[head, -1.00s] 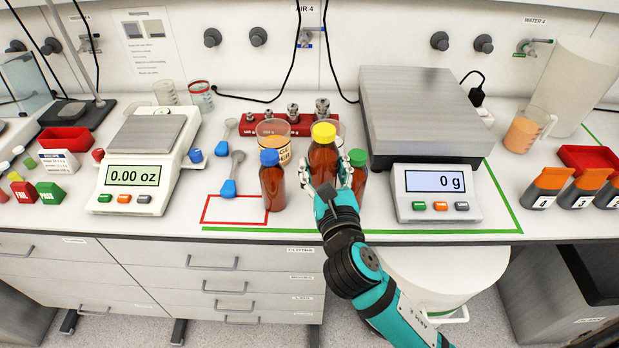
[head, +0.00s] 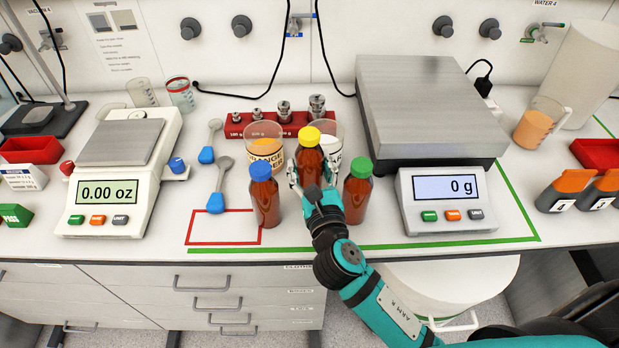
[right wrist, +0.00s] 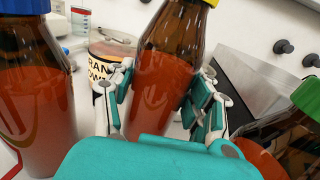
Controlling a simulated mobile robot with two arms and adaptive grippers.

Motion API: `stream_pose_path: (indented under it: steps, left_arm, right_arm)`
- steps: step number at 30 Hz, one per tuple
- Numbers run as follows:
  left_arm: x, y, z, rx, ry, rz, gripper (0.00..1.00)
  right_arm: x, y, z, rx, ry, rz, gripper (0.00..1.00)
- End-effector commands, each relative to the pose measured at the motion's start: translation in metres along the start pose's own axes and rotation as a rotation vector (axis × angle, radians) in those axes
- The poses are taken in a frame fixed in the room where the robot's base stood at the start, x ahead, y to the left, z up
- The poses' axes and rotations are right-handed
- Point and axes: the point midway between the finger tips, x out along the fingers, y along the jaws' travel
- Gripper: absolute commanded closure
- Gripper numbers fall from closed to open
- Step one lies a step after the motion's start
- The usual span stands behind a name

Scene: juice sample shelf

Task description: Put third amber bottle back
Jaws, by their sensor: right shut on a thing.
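Three amber bottles stand close together at the middle of the bench in the head view: one with a blue cap (head: 264,200), one with a yellow cap (head: 309,157) and one with a green cap (head: 357,197). My right gripper (head: 311,183) is shut on the yellow-capped bottle, between the other two. In the right wrist view, my right gripper's fingers (right wrist: 165,105) lie on both sides of the yellow-capped bottle (right wrist: 172,65). The blue-capped bottle (right wrist: 35,90) is at left and the green-capped one (right wrist: 290,130) at right. The held bottle's base is hidden. My left gripper is not seen.
Behind the bottles are an orange powder beaker (head: 264,140), a partly hidden white-labelled beaker (head: 330,140) and a red weight block (head: 240,126). A scale (head: 447,200) stands right, another (head: 115,180) left. A red outlined rectangle (head: 200,243) on the bench is empty.

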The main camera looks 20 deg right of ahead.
Motion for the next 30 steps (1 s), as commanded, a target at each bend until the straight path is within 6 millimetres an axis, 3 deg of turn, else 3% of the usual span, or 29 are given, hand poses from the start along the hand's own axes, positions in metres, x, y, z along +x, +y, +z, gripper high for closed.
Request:
stream_pose_path:
  steps: [1, 5, 11, 17, 18, 20, 30]
  left_arm:
    - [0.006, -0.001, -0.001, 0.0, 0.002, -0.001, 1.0]
    - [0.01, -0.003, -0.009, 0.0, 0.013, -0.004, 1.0]
    - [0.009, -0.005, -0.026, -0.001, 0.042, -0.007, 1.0]
    - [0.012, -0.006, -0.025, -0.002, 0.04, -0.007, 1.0]
    - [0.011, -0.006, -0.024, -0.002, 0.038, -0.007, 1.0]
    - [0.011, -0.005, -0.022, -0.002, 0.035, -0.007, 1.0]
    - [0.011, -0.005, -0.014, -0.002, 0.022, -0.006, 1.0]
  right_arm:
    - [0.0, 0.0, -0.012, 0.0, 0.004, -0.001, 0.97]
    - [0.0, 0.0, -0.027, 0.0, 0.002, -0.001, 0.97]
    - [0.0, 0.0, -0.027, 0.001, 0.0, 0.0, 0.97]
    - [0.0, 0.0, -0.031, 0.0, 0.0, 0.0, 0.97]
    - [0.0, 0.0, -0.031, 0.001, 0.002, 0.0, 0.42]
    - [0.0, 0.0, -0.03, 0.0, 0.002, 0.0, 0.37]
    - [-0.004, 0.0, -0.029, -0.001, 0.003, 0.0, 0.37]
